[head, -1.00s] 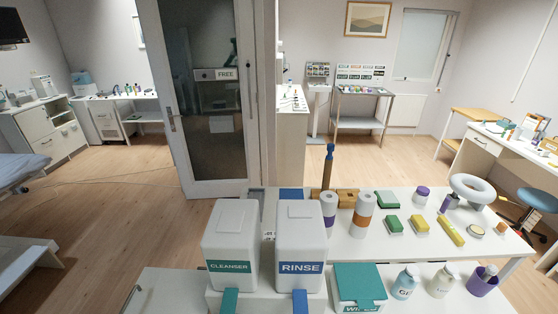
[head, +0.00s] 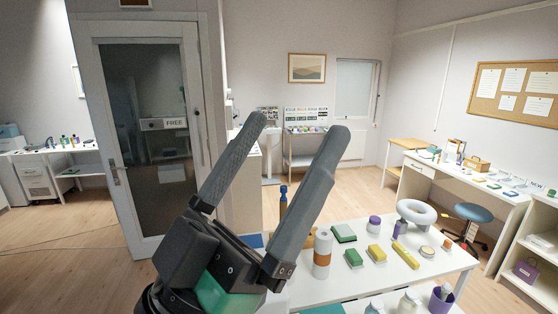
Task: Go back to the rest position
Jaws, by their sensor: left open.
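My left gripper (head: 292,148) stands large in the front middle of the head view. Its two long grey fingers point up and are spread wide apart. Nothing is between the fingertips; the gap shows only the far wall and the room behind. The gripper covers the left part of the white table (head: 437,268) from view. My right gripper is not in view.
A glass door (head: 150,130) stands at left. A blue stool (head: 471,213) stands by the right desk. Open floor lies between.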

